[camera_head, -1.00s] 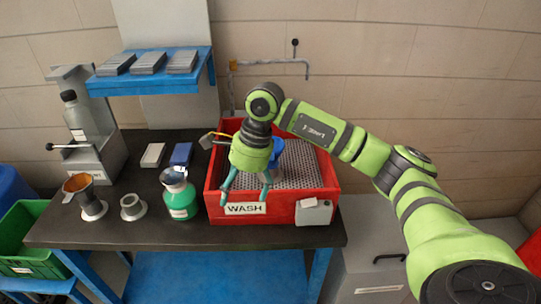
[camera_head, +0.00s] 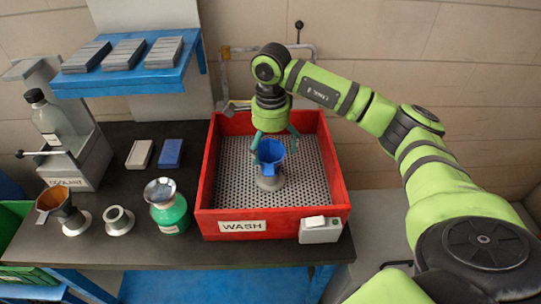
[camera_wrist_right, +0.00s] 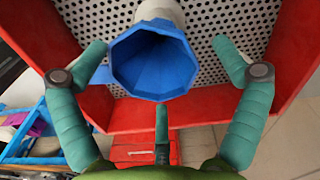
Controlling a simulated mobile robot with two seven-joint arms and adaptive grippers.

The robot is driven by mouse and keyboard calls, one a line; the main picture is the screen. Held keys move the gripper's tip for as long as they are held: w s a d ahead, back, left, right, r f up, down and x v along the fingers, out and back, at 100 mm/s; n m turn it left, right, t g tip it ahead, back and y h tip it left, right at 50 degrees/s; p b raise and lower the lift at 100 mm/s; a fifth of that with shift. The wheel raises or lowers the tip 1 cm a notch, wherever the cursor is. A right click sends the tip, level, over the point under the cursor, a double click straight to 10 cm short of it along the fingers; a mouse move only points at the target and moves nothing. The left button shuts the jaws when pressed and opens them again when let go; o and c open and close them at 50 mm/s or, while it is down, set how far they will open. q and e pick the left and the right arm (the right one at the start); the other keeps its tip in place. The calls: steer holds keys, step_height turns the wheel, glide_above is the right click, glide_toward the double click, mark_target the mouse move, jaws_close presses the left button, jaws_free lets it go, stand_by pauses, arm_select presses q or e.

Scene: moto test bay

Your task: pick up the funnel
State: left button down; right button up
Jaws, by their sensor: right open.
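A blue funnel (camera_head: 271,152) stands upright on a grey round holder (camera_head: 270,181) inside the red wash bin (camera_head: 207,182). My right gripper (camera_head: 274,146) is open, just above and around the funnel's rim. In the right wrist view the funnel (camera_wrist_right: 153,65) shows its wide mouth towards the camera, between the spread teal fingers (camera_wrist_right: 162,72). The fingers look apart from it there, and nothing is held. The lower part of the funnel is hidden by its mouth in that view. My left gripper is not in view.
The bin has raised walls and a perforated floor (camera_head: 233,165). Left of it stand a green bottle (camera_head: 168,215) with a metal funnel-like top, a grey holder (camera_head: 118,220) and an amber funnel (camera_head: 53,203). A blue shelf (camera_head: 130,78) is at the back left.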

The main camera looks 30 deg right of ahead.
mark_target(270, 158)
step_height(270, 158, down, 4)
steer(key=shift+s+a+r+p, duration=0.1)
steer(key=shift+s+a+p, duration=0.05)
steer(key=shift+p, duration=0.55)
steer(key=shift+w+f, duration=0.2)
steer(key=shift+f, duration=0.2)
steer(key=shift+r, duration=0.1)
steer(key=c, duration=0.4)
steer(key=shift+s, duration=0.1)
steer(key=c, duration=0.6)
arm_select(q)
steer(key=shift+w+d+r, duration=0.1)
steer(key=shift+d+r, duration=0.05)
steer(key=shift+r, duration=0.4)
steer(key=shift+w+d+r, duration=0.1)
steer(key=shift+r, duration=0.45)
arm_select(e)
steer(key=shift+c, duration=0.3)
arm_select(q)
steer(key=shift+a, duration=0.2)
arm_select(e)
steer(key=shift+c, duration=0.2)
